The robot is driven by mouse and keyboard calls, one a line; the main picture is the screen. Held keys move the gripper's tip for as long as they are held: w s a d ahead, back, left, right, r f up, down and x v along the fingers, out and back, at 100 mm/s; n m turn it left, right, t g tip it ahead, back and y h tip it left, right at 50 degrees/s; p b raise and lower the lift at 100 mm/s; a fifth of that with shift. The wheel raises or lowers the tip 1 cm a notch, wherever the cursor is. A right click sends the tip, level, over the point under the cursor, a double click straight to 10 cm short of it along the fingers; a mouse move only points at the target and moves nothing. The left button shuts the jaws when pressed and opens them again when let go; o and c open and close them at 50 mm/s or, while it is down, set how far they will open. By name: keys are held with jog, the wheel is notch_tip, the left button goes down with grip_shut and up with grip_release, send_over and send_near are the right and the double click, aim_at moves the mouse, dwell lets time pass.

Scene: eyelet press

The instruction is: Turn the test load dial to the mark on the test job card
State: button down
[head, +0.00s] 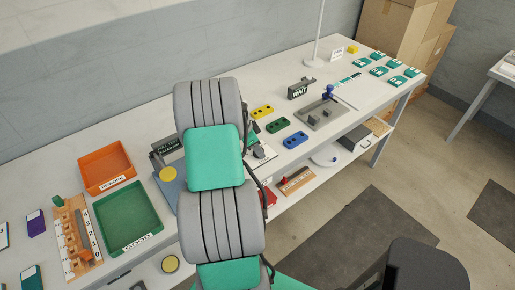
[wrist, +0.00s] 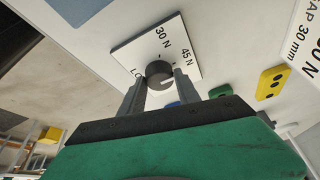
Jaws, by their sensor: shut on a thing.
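The test load dial (wrist: 157,71) is a dark round knob on a white plate (wrist: 130,52). The plate has tick marks and the labels "30 N", "45 N" and a partly hidden one starting "LO". My gripper (wrist: 161,80) is shut on the dial, one finger on each side. A light mark shows on the knob's lower right side, but its exact setting is unclear. A white card (wrist: 303,45) at the right edge of the wrist view is cut off; "0 N" and "AP 30 mm" can be read. In the head view my arm hides my gripper and the dial.
Yellow (head: 262,112), green (head: 278,125) and blue (head: 295,140) two-hole pieces lie on the bench by the arm. Orange (head: 107,166) and green (head: 128,216) trays sit left.

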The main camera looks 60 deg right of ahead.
jog(key=shift+n+b, duration=0.45)
jog(key=shift+n, duration=0.05)
jog(key=shift+f+n+t+h+b, duration=0.1)
jog(key=shift+n+t+h+b, duration=0.25)
jog(key=shift+n+b, duration=0.25)
jog(key=n+t+b, duration=0.1)
jog(key=n+b, duration=0.1)
jog(key=n, duration=0.1)
jog(key=shift+s+h, duration=0.2)
jog(key=shift+h, duration=0.05)
jog(key=n+t+b, duration=0.1)
jog(key=n, duration=0.2)
jog(key=n+t+b, duration=0.1)
jog(key=n+b, duration=0.1)
jog(key=n, duration=0.1)
jog(key=shift+s+a+n+t, duration=0.1)
jog(key=shift+n+t, duration=0.25)
jog(key=shift+n, duration=0.05)
jog(key=c, duration=0.9)
grip_release()
jog(key=v, duration=0.8)
jog(key=shift+b, duration=0.35)
